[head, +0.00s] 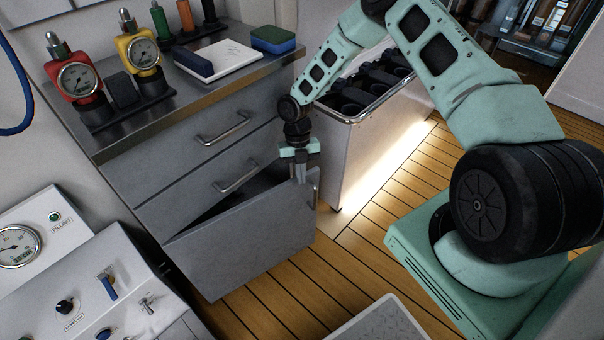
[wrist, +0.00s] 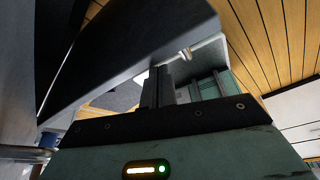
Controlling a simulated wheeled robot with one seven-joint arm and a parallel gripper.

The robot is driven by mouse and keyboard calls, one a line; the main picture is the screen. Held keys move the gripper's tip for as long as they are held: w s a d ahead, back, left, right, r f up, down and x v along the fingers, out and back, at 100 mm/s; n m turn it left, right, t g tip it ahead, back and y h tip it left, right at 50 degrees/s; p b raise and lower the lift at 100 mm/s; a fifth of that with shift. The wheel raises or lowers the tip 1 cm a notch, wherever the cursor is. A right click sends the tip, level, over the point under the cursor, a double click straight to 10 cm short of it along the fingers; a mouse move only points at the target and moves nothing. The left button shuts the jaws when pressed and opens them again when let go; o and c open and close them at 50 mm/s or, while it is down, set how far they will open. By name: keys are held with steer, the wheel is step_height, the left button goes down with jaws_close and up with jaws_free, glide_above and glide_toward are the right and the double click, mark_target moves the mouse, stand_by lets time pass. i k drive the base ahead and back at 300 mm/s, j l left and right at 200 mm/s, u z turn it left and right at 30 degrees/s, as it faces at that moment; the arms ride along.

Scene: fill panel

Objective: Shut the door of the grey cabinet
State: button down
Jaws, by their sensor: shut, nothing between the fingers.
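The grey cabinet (head: 160,175) stands under a steel counter at the left of the head view. Its lower door (head: 245,240) is ajar, with a dark gap between its top edge and the cabinet front. The door's handle (head: 315,188) is near its right edge. My gripper (head: 305,178) points down at the top right corner of the door, beside the handle. Its fingers are shut and empty; they also show in the wrist view (wrist: 158,88), close to a dark panel. I cannot tell whether they touch the door.
Two drawers with bar handles (head: 222,130) are shut above the door. Gauges and a white tray (head: 215,60) stand on the counter (head: 180,92). A white bin unit (head: 345,150) stands right of the gripper. A control panel (head: 85,270) is at lower left.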

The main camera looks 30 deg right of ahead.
mark_target(221, 254)
steer(key=k+j, duration=0.2)
steer(key=k, duration=0.15)
steer(key=k+j, duration=0.15)
steer(key=k, duration=0.2)
steer(key=k+j, duration=0.1)
steer(key=j, duration=0.15)
steer(key=i+j+z, duration=0.15)
steer(key=i, duration=0.2)
